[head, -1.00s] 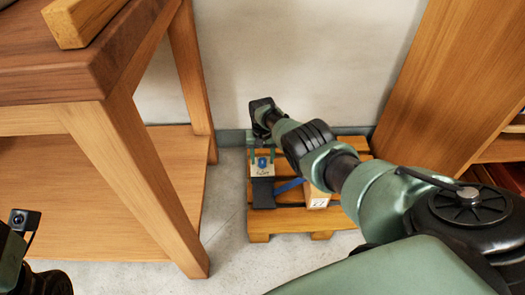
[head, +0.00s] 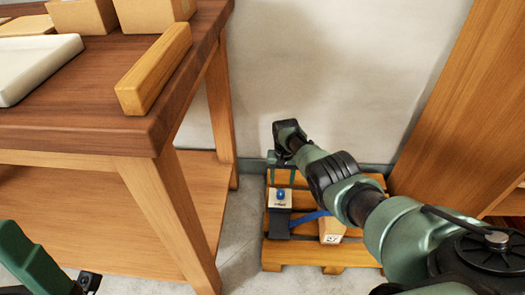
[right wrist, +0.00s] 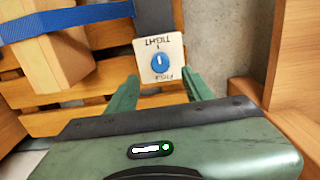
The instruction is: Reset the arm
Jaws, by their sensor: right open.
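My right arm reaches in from the right in the head view, over a wooden pallet. My right gripper (head: 281,174) is open and empty, pointing down at a blue knob on a white plate (head: 280,197). In the right wrist view the fingers of the right gripper (right wrist: 160,90) stand apart on either side of the lower edge of the white plate (right wrist: 176,48), on which "TIGHT" can be read upside down. I cannot tell whether they touch it. Part of my left arm shows at the bottom left of the head view; its fingers are not visible.
The pallet (head: 305,257) carries a box (head: 331,230) with a blue strap (head: 308,217). A wooden table (head: 70,118) stands at the left, with a wooden bar (head: 153,70), boxes and a white tray (head: 35,66) on it. A wooden cabinet (head: 465,110) stands at the right.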

